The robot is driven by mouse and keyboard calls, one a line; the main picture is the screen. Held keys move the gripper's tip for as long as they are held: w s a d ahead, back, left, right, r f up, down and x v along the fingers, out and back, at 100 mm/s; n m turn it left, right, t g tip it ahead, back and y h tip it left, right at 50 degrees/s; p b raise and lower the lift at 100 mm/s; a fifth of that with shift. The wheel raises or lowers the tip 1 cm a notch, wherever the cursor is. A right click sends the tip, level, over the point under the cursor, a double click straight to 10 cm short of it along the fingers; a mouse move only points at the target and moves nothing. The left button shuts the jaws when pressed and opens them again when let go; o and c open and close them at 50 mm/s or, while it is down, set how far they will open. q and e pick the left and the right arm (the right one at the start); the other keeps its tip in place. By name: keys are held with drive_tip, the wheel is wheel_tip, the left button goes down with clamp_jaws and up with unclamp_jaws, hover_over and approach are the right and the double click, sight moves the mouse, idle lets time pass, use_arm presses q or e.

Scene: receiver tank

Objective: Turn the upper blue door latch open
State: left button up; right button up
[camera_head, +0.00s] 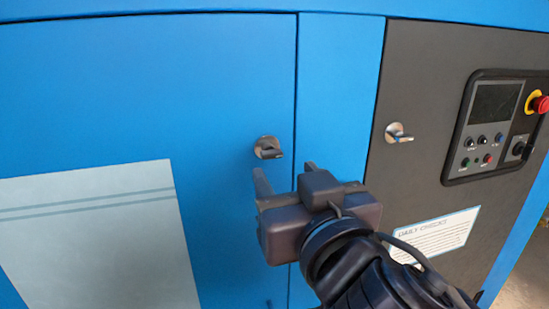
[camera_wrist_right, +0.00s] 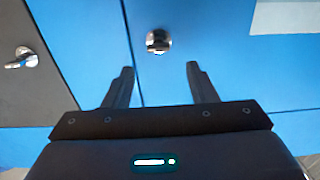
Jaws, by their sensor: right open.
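The upper latch (camera_head: 268,148) is a round silver fitting with a small dark lever on the blue door (camera_head: 150,90), near the door's right edge. It also shows in the right wrist view (camera_wrist_right: 158,41), ahead of the gap between the fingers. My right gripper (camera_head: 285,178) is open and empty, just below and to the right of the latch in the head view. In the wrist view its two fingers (camera_wrist_right: 160,80) are spread apart and do not touch the latch. My left gripper is in neither view.
A second silver latch (camera_head: 398,133) sits on the dark grey panel (camera_head: 430,80) to the right. A control box (camera_head: 495,115) with a screen and a red button (camera_head: 541,104) is beyond it. A pale panel (camera_head: 100,240) and a white label (camera_head: 435,235) are lower down.

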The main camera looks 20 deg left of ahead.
sight(273, 155)
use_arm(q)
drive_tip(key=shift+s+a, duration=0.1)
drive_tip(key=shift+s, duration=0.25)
use_arm(e)
drive_tip(key=x, duration=0.7)
drive_tip(key=shift+w, duration=0.15)
drive_tip(key=c, duration=1)
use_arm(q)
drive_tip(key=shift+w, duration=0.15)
use_arm(e)
drive_tip(key=shift+f, duration=0.1)
